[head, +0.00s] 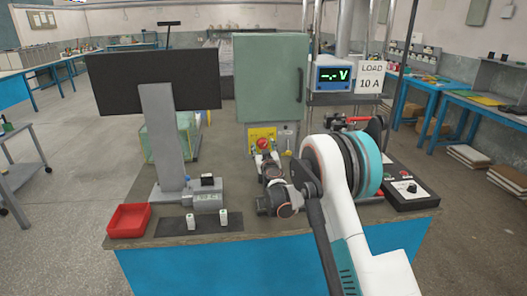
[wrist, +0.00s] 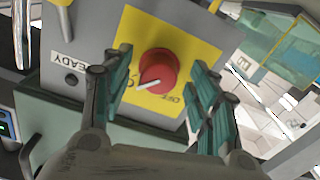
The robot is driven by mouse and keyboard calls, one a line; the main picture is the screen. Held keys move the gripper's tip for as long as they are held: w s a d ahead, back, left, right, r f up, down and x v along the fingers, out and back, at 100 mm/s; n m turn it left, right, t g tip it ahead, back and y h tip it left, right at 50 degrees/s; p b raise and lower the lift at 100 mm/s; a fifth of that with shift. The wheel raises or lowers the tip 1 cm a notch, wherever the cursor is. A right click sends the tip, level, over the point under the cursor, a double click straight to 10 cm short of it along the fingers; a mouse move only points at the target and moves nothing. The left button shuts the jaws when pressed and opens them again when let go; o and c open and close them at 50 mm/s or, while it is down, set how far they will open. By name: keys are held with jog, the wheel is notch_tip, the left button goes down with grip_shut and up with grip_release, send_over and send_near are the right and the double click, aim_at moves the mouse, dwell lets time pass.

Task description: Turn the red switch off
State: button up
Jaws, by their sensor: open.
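The red switch (wrist: 158,70) is a round knob with a white pointer mark, on a yellow plate (wrist: 150,103) on a grey panel. In the wrist view the pointer aims down and to the left, and the word OFF shows at the plate's lower right. In the wrist view my gripper (wrist: 162,82) is open, with one finger on each side of the knob. Gaps show between fingers and knob; contact is not visible.
A READY label (wrist: 67,58) is beside the yellow plate. On the bench are a red tray (head: 129,220), a monitor (head: 153,80), a small motor (head: 205,199) and a black control box (head: 405,190). A voltage display (head: 336,76) stands right of the cabinet (head: 270,80).

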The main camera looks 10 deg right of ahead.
jog(key=shift+w, duration=0.45)
jog(key=c, duration=1.1)
jog(key=shift+o, duration=0.2)
